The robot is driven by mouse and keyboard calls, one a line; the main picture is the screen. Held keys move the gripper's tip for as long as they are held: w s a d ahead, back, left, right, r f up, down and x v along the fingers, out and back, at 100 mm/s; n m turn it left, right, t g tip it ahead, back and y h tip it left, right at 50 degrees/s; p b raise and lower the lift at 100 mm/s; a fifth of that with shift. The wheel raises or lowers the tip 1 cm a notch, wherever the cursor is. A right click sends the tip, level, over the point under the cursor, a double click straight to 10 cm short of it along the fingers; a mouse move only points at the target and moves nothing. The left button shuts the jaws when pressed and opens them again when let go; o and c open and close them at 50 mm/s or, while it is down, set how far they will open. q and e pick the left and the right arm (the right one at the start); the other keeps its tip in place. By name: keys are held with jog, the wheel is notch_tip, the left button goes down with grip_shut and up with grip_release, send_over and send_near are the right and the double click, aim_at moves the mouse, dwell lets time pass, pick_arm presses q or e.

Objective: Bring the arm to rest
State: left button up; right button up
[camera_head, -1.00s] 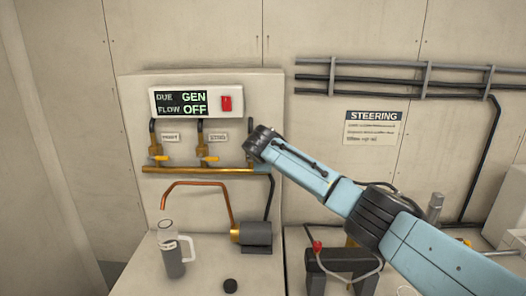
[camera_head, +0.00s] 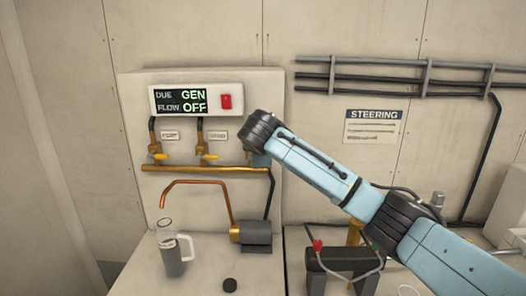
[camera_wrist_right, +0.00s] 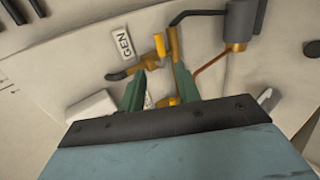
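My right arm (camera_head: 320,172) reaches in from the right in the head view. Its dark wrist joint (camera_head: 262,130) is in front of the right part of the valve panel (camera_head: 130,100); the fingers are hidden there. In the right wrist view my right gripper (camera_wrist_right: 160,86) shows two green fingers spread apart with nothing held between them. Beyond them are the yellow-handled GEN valve (camera_wrist_right: 160,45) and its GEN label (camera_wrist_right: 122,43). Whether the fingers touch anything cannot be told, but they look clear. My left gripper is in no view.
The display (camera_head: 182,102) reads DUE GEN, FLOW OFF, beside a red switch (camera_head: 226,102). Two yellow-handled valves (camera_head: 157,155) (camera_head: 206,155) show left of my wrist. Below are a copper spout (camera_head: 195,183), a pump (camera_head: 256,235), a clear jug (camera_head: 172,250) and a black cap (camera_head: 230,285).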

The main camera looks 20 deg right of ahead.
jog(key=s+a+f+m+g+y, duration=0.2)
jog(key=s+a+f, duration=0.4)
jog(key=s+f, duration=0.5)
jog(key=s+a+f+m+g+y, duration=0.1)
jog(key=s+a+f+y, duration=0.2)
jog(key=s+a+f, duration=0.7)
jog(key=s+d+f+m+g, duration=0.1)
jog(key=s+d+f+m, duration=0.25)
jog(key=s, duration=0.55)
jog(key=s+d+f+m+g, duration=0.2)
jog(key=s+d+f, duration=0.15)
jog(key=s, duration=0.55)
jog(key=s+d+f+m+g, duration=0.1)
jog(key=s+d+f+m, duration=0.2)
jog(key=s, duration=0.5)
notch_tip(320, 180, down, 29)
jog(key=s+g+b, duration=0.1)
jog(key=b, duration=0.5)
jog(key=s+d+f+b, duration=0.1)
jog(key=s+f+b, duration=0.1)
jog(key=s+f, duration=0.6)
jog(key=s+d+f+g+b, duration=0.1)
jog(key=s+d+f+b, duration=0.1)
jog(key=s+f, duration=0.7)
notch_tip(320, 180, down, 4)
jog(key=shift+d+f+n+b, duration=0.15)
jog(key=shift+n+b, duration=0.2)
jog(key=shift+b, duration=0.2)
